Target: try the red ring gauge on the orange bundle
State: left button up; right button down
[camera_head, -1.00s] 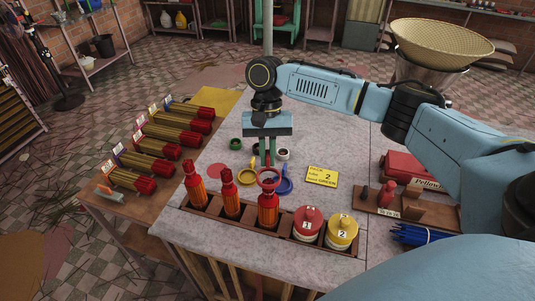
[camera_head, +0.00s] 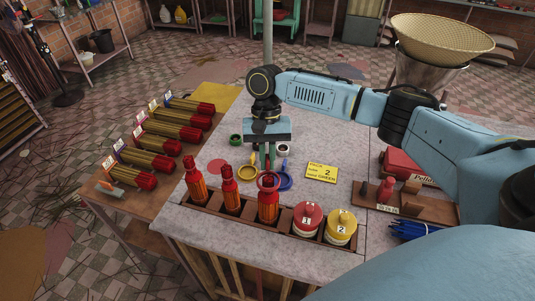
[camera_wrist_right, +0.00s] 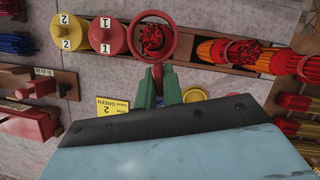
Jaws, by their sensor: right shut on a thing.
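My right gripper (camera_head: 268,161) is shut on the handle of the red ring gauge (camera_head: 268,181). The ring is at the top of the third bundle (camera_head: 268,208) from the left, an orange bundle with a red top standing in the wooden rack (camera_head: 282,232). In the right wrist view the fingers (camera_wrist_right: 158,88) hold the red ring (camera_wrist_right: 173,54), and the bundle's red tips (camera_wrist_right: 152,38) show inside its opening. Whether the ring touches the bundle is not clear. Two similar bundles (camera_head: 198,188) (camera_head: 230,195) stand to its left. My left gripper is out of view.
A yellow card (camera_head: 321,172) lies to the right. Several bundles (camera_head: 150,157) lie on the left table.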

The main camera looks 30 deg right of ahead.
aim_at(268, 162)
jog(key=shift+f, duration=0.55)
jog(key=shift+f+b, duration=0.4)
jog(key=shift+f, duration=1.7)
jog(key=shift+r, duration=0.15)
dwell(0.5)
notch_tip(268, 162, up, 8)
jog(key=p, duration=1)
jog(key=shift+r, duration=1.2)
